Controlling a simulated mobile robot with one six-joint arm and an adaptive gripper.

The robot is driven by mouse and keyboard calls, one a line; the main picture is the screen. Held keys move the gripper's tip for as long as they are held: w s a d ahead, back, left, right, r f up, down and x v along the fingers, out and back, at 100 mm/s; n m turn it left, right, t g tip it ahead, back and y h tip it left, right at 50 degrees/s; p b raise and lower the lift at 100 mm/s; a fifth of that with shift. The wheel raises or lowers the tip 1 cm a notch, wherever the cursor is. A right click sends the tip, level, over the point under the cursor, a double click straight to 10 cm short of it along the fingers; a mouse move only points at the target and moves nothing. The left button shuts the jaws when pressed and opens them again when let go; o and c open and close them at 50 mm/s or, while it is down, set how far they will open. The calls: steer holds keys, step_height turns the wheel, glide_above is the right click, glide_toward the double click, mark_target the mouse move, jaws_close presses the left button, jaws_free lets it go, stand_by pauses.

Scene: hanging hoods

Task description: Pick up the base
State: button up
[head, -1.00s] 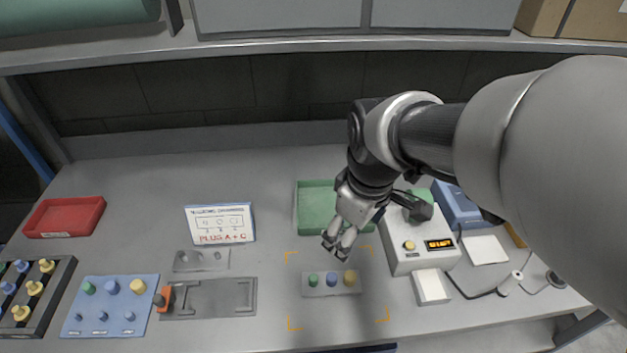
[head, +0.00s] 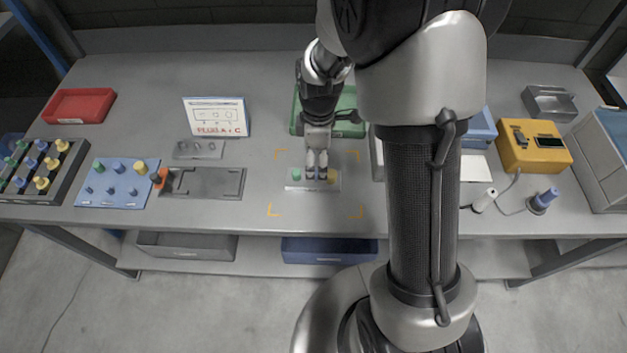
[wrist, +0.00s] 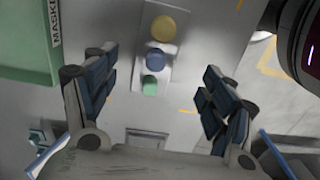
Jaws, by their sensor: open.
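The base is likely the small light grey plate (head: 298,187) that carries a green, a blue and a yellow knob, inside orange corner marks on the bench. My gripper (head: 316,174) points down over its middle in the head view and partly hides the knobs. In the wrist view the plate (wrist: 170,76) runs up the picture between the fingers, with the green knob (wrist: 150,86) nearest. My gripper (wrist: 157,68) is open there, with a finger to each side and nothing between the pads. I cannot tell the height left above the plate.
A green tray (head: 297,122) stands behind the plate. My arm hides much to the right. A yellow device (head: 533,147) stands farther right.

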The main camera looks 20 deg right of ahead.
mark_target(290, 184)
step_height(290, 184, down, 3)
steer(key=shift+r+b, duration=0.1)
steer(key=shift+b, duration=0.25)
steer(key=f, duration=0.1)
steer(key=f+b, duration=0.1)
steer(key=f, duration=0.1)
steer(key=f+b, duration=0.1)
steer(key=f, duration=0.1)
steer(key=shift+w+a+f, duration=0.15)
steer(key=shift+w+a, duration=0.2)
steer(key=shift+a, duration=0.05)
steer(key=shift+c, duration=0.4)
steer(key=c, duration=1.5)
